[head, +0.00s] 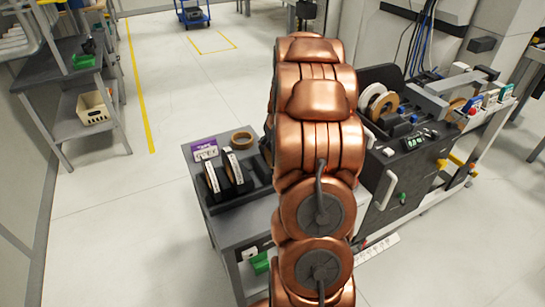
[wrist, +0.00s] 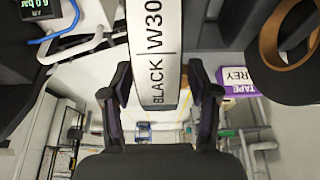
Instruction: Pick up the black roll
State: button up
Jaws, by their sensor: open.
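The black roll (wrist: 155,45) shows its white edge label reading "BLACK W30" in the wrist view, upper middle. My gripper (wrist: 158,80) is open, with one dark finger on each side of the label's lower end. Small gaps show between the fingers and the label, so the roll does not look gripped. In the head view my copper-coloured arm hides the gripper. Two upright rolls with pale labels, a left one (head: 212,177) and a right one (head: 234,166), stand in a dark holder; their print is too small to read there.
The grey cart (head: 235,230) also carries a brown ring (head: 241,138) and a purple-and-white box (head: 205,148); they show at right in the wrist view. The edge-banding machine (head: 415,155) stands to the right of my arm. A grey shelf (head: 55,80) is far left, with open floor between.

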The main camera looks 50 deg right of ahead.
grip_shut()
dwell(0.3)
dwell(0.3)
